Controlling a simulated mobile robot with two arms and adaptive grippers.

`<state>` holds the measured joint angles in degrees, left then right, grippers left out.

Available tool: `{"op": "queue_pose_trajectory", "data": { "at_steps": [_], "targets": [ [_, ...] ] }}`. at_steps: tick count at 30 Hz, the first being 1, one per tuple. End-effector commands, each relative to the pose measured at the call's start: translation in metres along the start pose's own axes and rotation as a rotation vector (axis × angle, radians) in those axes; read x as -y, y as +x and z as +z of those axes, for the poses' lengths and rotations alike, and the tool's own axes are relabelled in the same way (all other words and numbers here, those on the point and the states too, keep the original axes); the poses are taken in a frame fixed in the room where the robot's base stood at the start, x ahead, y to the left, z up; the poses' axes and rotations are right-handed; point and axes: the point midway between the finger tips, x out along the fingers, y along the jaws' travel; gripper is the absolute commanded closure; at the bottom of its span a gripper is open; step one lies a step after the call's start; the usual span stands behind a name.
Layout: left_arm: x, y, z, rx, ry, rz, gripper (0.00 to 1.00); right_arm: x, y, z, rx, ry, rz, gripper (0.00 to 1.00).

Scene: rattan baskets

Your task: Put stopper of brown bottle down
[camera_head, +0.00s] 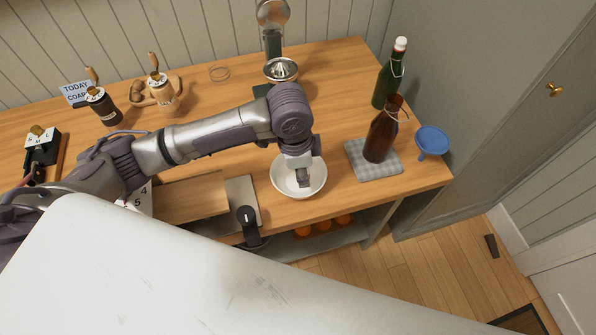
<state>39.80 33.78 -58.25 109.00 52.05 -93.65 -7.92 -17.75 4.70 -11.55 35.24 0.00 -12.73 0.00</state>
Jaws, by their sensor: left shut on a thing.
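The brown bottle (381,138) stands upright on a grey checked cloth (362,165) at the right of the counter. Its mouth shows no white stopper, and a wire clip hangs at its neck. My left gripper (303,180) points down over the white bowl (280,179), left of the brown bottle. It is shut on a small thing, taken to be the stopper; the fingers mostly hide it. I cannot tell whether it touches the bowl. My right gripper is not in view.
A green bottle (383,89) with a white stopper stands behind the brown one. A metal juicer (281,70) stands at the back. The bowl sits near the front edge.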

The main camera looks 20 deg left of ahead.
Motion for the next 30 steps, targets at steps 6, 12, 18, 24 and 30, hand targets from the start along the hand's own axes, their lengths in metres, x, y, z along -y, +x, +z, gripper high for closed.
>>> {"op": "queue_pose_trajectory", "data": {
  "at_steps": [6, 12, 18, 24, 30],
  "targets": [
    [0.026, 0.015, 0.010, 0.001, -0.001, 0.000, 0.96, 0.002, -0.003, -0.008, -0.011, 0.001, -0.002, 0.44],
    [0.027, 0.036, 0.014, 0.002, -0.001, 0.003, 0.96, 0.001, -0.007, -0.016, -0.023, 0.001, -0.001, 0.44],
    [0.027, 0.056, 0.016, 0.000, 0.001, 0.000, 0.96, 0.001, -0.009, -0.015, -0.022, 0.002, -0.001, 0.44],
    [0.027, 0.057, 0.016, 0.000, 0.001, -0.001, 0.96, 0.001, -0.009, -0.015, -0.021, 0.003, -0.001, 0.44],
    [0.027, 0.059, 0.016, 0.000, 0.001, -0.001, 0.60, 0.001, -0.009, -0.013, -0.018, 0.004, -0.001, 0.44]
  ]
}}
